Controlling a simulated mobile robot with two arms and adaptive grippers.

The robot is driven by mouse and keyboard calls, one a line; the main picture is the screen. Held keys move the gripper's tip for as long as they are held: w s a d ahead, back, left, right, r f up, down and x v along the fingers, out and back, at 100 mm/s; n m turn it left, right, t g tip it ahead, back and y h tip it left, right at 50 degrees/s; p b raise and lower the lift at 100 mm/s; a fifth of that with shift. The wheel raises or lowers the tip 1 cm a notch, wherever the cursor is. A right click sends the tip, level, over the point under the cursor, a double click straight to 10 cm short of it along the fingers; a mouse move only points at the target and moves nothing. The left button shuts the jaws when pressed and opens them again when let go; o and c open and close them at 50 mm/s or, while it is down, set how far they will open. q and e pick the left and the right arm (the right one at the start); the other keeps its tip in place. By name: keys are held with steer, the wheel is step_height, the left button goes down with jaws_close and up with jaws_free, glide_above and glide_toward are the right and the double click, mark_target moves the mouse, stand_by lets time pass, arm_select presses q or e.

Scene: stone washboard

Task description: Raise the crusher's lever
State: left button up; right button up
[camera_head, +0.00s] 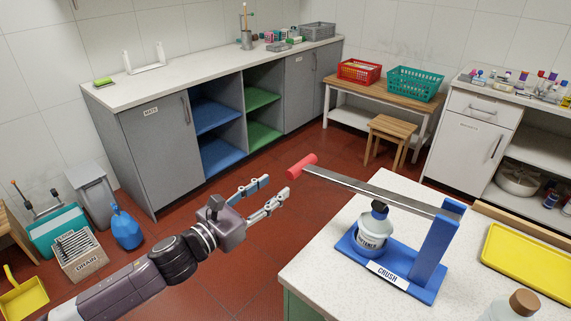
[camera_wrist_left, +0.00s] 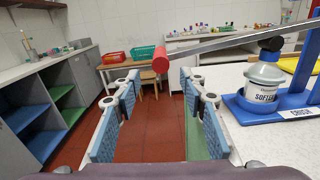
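The crusher has a blue base and a blue upright post (camera_head: 436,248), with the label CRUSH on its front. Its grey metal lever (camera_head: 380,193) runs from the post out past the counter edge to a red cylindrical handle (camera_head: 302,166). A white and grey bottle (camera_head: 374,236) stands on the base under the lever, a dark piece at its top; I cannot tell if that touches the lever. My left gripper (camera_head: 276,187) is open and empty, just left of the handle. In the left wrist view the handle (camera_wrist_left: 161,59) shows between and beyond the fingertips. My right gripper is out of view.
The speckled counter (camera_head: 330,272) carries the crusher, a yellow tray (camera_head: 526,262) and a brown-capped bottle (camera_head: 523,303). A wooden stool (camera_head: 390,132) and a bench with red (camera_head: 359,71) and green baskets (camera_head: 414,83) stand behind. Open floor lies around my left gripper.

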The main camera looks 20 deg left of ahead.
mark_target(289, 176)
arm_select(q)
steer(key=shift+w+d+r+p, duration=0.2)
steer(key=shift+w+d+p, duration=0.05)
steer(key=shift+w, duration=0.25)
steer(key=shift+w+d+r+p, duration=0.15)
steer(key=shift+w+d+p, duration=0.05)
steer(key=shift+w, duration=0.3)
steer(key=x, duration=0.1)
steer(key=p+x, duration=0.1)
steer(key=x, duration=0.1)
steer(key=shift+w+d+f, duration=0.1)
steer(key=shift+w+f, duration=0.1)
steer(key=shift+w, duration=0.15)
steer(key=shift+w+d+f, duration=0.1)
steer(key=shift+w+d, duration=0.15)
steer(key=shift+w, duration=0.4)
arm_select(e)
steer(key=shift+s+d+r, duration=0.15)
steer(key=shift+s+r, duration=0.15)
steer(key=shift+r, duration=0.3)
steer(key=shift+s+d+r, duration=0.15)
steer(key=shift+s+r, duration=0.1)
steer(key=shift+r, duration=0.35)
arm_select(q)
steer(key=c, duration=1)
jaws_close()
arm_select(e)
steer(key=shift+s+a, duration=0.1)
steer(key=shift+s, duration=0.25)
